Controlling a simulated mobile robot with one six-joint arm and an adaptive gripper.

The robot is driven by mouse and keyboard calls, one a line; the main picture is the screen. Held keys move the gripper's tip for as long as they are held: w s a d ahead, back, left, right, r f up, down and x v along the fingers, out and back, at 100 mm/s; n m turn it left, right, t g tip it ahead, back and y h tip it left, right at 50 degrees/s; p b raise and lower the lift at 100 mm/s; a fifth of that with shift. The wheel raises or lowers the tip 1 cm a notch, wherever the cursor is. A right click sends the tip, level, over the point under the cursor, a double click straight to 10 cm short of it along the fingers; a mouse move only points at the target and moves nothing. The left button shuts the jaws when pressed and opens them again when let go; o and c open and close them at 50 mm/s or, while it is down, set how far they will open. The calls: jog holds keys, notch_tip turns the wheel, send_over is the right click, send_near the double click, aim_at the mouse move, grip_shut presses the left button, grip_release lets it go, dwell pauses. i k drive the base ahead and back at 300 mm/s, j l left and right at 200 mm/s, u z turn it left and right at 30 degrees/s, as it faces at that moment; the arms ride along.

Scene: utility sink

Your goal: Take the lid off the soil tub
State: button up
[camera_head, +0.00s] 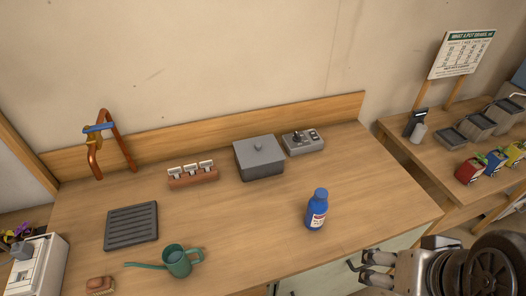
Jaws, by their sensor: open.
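The soil tub (262,170) is a grey rectangular box at the back middle of the wooden counter. Its grey lid (270,153) with a small round knob (257,147) lies on top of it. My gripper (362,271) is at the lower right, in front of the counter's front edge. It is open and empty, well apart from the tub, with the blue bottle standing between them.
A blue bottle (316,210) stands in front and right of the tub. A grey control box (302,142) sits right behind it, and a terracotta holder with white tags (193,178) is to its left. A green watering can (177,262) and dark ridged tray (131,226) are further left.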

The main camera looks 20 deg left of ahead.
aim_at(264, 150)
jog(key=i+j+u, duration=0.2)
jog(key=u, duration=0.2)
jog(key=i+j+u, duration=0.35)
jog(key=k+l, duration=0.05)
jog(key=k, duration=0.05)
